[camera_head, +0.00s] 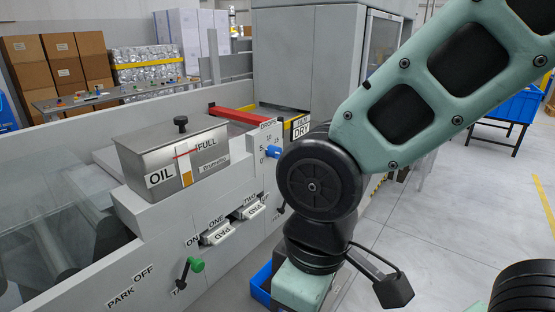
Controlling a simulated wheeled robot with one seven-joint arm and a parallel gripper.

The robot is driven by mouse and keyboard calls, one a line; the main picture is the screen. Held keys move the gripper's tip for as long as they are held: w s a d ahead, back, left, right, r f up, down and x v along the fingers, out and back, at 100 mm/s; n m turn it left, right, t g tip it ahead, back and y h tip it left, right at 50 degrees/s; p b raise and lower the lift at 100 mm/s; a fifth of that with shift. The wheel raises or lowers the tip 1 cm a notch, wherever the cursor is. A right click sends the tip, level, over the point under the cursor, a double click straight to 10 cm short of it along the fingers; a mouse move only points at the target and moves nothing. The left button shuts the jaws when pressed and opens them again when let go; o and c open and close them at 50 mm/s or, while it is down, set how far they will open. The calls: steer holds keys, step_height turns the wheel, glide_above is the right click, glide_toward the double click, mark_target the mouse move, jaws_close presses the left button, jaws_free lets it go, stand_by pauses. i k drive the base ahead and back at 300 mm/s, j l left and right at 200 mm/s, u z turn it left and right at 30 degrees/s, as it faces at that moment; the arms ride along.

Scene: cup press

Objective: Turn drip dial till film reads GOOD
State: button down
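The drip dial is a blue knob (273,152) on a grey panel marked DROPS, beside the oil box. Its scale is partly hidden by my arm. The film sign (301,129) to its right has a yellow edge and reads DRY. The steel oil box (172,153) has a black top knob, an OIL label and a red line at FULL. My arm's round black joint is just right of and below the blue knob in the picture. My gripper is out of view, below the picture's lower edge or hidden by the arm.
A green-knobbed lever (196,265) stands among PARK, OFF and ON labels. Two pads (216,233) marked ONE and TWO sit on the front. A red bar (237,115) lies behind the dial. A blue bin (262,284) is below the machine. Floor at right is open.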

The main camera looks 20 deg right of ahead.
mark_target(273, 151)
steer(key=l, duration=1.3)
